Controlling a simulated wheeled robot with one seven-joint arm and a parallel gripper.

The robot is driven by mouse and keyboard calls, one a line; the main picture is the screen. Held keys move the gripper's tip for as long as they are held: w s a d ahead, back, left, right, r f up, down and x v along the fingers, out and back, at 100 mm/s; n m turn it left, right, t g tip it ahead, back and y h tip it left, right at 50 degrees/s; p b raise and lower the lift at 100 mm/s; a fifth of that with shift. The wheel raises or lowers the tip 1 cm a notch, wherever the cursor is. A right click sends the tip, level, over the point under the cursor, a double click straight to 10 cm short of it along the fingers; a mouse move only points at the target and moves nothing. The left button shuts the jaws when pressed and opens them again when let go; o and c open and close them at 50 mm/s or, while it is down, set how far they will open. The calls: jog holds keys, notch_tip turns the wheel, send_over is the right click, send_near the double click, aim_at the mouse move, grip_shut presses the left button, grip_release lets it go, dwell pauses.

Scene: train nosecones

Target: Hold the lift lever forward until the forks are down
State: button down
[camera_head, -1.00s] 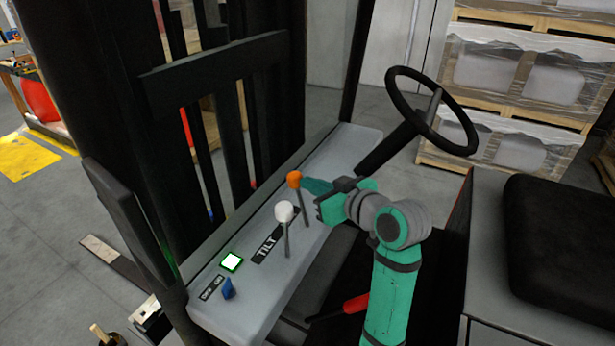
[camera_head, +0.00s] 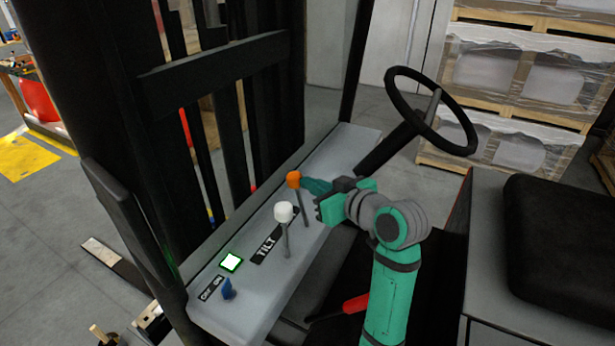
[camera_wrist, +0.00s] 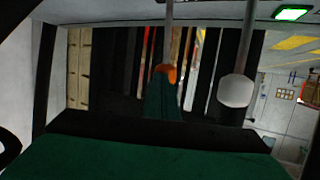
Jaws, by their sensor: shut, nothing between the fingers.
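The orange-knobbed lever (camera_head: 293,179) stands on the grey console, behind the white-knobbed lever (camera_head: 284,212) marked TILT. A label by the orange lever is mostly hidden. My gripper (camera_head: 317,186) is shut, with its teal fingertips right against the orange knob from the seat side. In the wrist view the orange knob (camera_wrist: 171,74) shows just beyond the fingertips (camera_wrist: 162,98); exact contact is hard to tell. The fork (camera_head: 110,262) shows low at the left, beyond the console. The black fork carriage (camera_head: 210,55) crosses the mast.
A lit green-edged button (camera_head: 231,262) and a blue key switch (camera_head: 228,289) sit at the near end of the console. The steering wheel (camera_head: 432,110) rises right of my gripper. The black seat (camera_head: 565,240) is at the right. Wrapped pallets (camera_head: 510,90) stand behind.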

jog(key=w+d+f+v, duration=0.1)
jog(key=d+v, duration=0.1)
jog(key=v, duration=1.1)
jog(key=shift+f, duration=0.25)
jog(key=shift+w+d, duration=0.1)
dwell(0.5)
